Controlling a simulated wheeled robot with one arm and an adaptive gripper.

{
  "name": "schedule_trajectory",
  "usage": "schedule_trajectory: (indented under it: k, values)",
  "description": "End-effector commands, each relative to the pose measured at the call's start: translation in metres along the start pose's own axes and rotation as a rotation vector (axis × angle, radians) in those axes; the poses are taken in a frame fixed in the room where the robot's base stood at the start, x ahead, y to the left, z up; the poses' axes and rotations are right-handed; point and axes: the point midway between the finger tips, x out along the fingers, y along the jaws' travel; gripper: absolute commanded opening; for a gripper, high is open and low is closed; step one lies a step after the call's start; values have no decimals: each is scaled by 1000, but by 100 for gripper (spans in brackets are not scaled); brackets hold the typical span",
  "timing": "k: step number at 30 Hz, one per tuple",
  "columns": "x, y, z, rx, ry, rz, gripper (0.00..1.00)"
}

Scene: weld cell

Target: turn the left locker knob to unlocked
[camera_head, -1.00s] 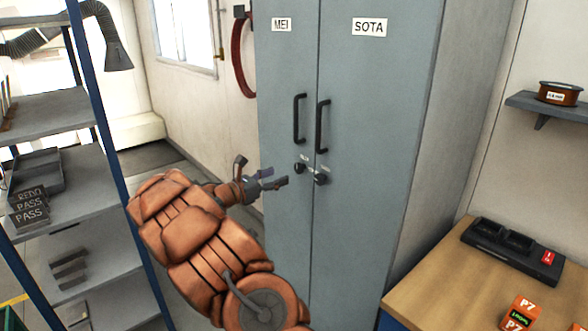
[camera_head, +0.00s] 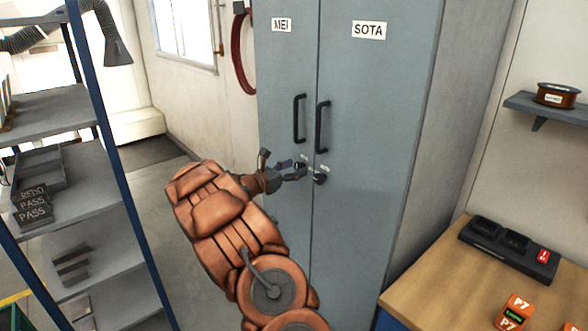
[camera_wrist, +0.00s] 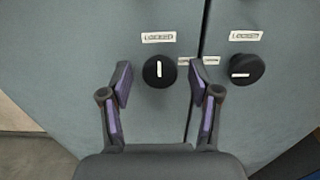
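The grey locker (camera_head: 381,120) has two doors, labelled MEI (camera_head: 281,25) on the left and SOTA (camera_head: 369,30) on the right. The left knob (camera_wrist: 159,71) is round and black; its white mark stands upright, pointing at a LOCKED label (camera_wrist: 158,37) above. The right knob (camera_wrist: 246,69) has its white mark lying sideways, with a LOCKED label (camera_wrist: 246,35) above it. My gripper (camera_head: 298,170) is close in front of the left door at knob height. In the wrist view my gripper (camera_wrist: 161,82) is open, its fingers on either side of the left knob. I cannot tell if they touch it.
Two black door handles (camera_head: 299,118) (camera_head: 322,127) stand out above the knobs. A shelf rack (camera_head: 100,190) with dark trays is at left. A wooden bench (camera_head: 440,285) with a black charger (camera_head: 508,248) is at right. Floor shows between rack and locker.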

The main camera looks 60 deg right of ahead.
Motion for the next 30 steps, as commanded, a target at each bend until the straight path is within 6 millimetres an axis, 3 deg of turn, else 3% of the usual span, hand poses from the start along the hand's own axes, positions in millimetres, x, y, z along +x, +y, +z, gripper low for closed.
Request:
schedule_trajectory:
  k: [2, 16, 30]
  values:
    - [0, 0, 0, 0, 0, 0, 53]
    - [0, 0, 0, 0, 1, -1, 4]
    - [1, -2, -7, 116, 1, -3, 4]
